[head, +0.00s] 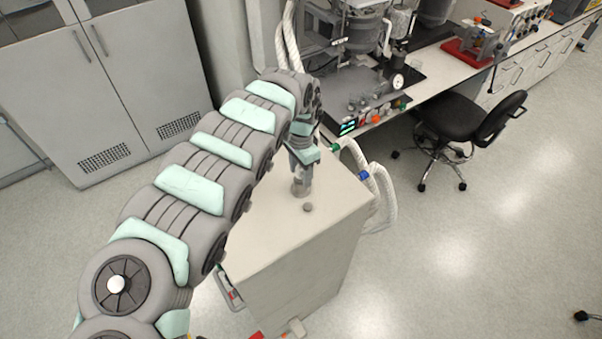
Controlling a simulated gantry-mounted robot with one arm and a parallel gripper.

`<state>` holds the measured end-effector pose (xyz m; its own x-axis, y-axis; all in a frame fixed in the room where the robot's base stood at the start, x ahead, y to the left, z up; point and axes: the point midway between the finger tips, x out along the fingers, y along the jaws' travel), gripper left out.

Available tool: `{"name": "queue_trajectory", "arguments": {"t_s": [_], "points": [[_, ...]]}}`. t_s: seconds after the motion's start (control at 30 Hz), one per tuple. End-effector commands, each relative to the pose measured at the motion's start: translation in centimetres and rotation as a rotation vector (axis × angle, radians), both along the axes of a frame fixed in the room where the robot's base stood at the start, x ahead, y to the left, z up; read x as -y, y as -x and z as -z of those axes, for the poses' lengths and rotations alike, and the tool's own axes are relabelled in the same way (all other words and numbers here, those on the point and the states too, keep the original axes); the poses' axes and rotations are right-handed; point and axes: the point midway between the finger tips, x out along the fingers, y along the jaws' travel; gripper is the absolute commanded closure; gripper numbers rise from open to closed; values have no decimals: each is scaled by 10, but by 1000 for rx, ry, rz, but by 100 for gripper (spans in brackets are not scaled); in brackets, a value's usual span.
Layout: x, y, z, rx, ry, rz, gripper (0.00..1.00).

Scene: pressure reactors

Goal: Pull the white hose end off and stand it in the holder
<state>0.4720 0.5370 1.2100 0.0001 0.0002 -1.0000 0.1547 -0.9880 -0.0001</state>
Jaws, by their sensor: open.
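My gripper (302,183) points down over the top of a white cabinet-like unit (262,235), at the end of my arm. It is small here, and I see nothing held in its open jaws. White hoses (378,200) loop down the unit's right side. One has a green fitting (336,148) and another a blue fitting (363,176), both to the right of my gripper and apart from it. Which hose end is the white one I cannot tell. A small round grey piece (308,208) is on the unit's top, just in front of my gripper. I cannot make out a holder.
A bench with reactor equipment (370,85) and a small lit green display (348,127) stands behind the unit. More white hoses (290,40) rise at the back. A black swivel chair (455,120) is at right. Grey cupboards (90,80) stand at left.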

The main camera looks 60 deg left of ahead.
Motion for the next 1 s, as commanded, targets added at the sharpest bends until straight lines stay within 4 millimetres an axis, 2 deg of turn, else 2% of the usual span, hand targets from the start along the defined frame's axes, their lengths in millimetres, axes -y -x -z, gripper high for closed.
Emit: {"name": "queue_trajectory", "arguments": {"t_s": [0.83, 1.0], "points": [[0, 0, 0, -1, 0, 0, 51], [0, 0, 0, 0, 0, 0, 63]]}}
